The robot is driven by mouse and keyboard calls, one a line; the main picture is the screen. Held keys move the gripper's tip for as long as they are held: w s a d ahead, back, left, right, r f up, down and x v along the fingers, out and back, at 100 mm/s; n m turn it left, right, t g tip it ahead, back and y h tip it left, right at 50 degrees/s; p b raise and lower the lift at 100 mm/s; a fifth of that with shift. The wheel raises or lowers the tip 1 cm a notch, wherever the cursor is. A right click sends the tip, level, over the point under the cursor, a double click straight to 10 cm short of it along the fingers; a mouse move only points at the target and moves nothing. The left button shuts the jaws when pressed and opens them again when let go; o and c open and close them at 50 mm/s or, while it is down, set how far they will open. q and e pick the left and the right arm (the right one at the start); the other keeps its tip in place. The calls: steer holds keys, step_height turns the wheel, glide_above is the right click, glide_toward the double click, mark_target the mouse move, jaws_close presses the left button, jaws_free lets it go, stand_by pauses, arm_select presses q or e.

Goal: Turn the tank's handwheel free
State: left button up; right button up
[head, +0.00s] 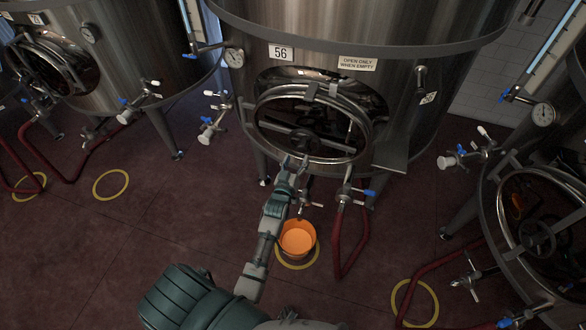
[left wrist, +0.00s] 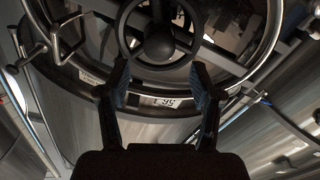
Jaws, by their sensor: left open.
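The tank (head: 350,90) labelled 56 stands at the top centre of the head view. Its oval hatch has a dark handwheel (head: 304,141) at the middle of a crossbar. My left gripper (head: 293,160) is just below the handwheel in the head view. In the left wrist view the handwheel (left wrist: 160,42) is a dark ring with a round hub. The open fingers of my left gripper (left wrist: 160,85) reach up on either side of the ring's lower part. I cannot tell whether they touch it. My right gripper is not in view.
An orange bucket (head: 298,240) stands on the floor below the hatch. A red hose (head: 345,250) and valves (head: 347,193) are right of it. Other tanks stand left (head: 140,50) and right (head: 510,190). Open floor (head: 120,230) lies to the left.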

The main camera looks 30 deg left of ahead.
arm_select(q)
steer(key=v, duration=0.5)
stand_by(0.3)
steer(key=s+d+f+m+g+h, duration=0.1)
steer(key=s+d+f+g+h, duration=0.15)
steer(key=f, duration=0.75)
steer(key=s+d+f+m+g+h, duration=0.1)
steer(key=d+f+m, duration=0.15)
steer(key=f, duration=0.65)
steer(key=s+d+f+m+g, duration=0.1)
steer(key=s+d+f+g, duration=0.15)
steer(key=s+f, duration=0.5)
steer(key=s+d+f+m+g, duration=0.1)
steer(key=s+d+f+g, duration=0.2)
steer(key=f, duration=0.7)
steer(key=s+f+m+g, duration=0.1)
steer(key=s+f, duration=0.4)
steer(key=s, duration=0.7)
steer(key=s+a+f+m+g, duration=0.1)
steer(key=s+f+g, duration=0.3)
steer(key=s, duration=0.8)
steer(key=s+f+m+g, duration=0.1)
steer(key=s+f+g, duration=0.1)
steer(key=s+f, duration=0.5)
steer(key=s+h, duration=0.1)
steer(key=s, duration=0.4)
steer(key=shift+a+f, duration=0.25)
steer(key=shift+f, duration=0.15)
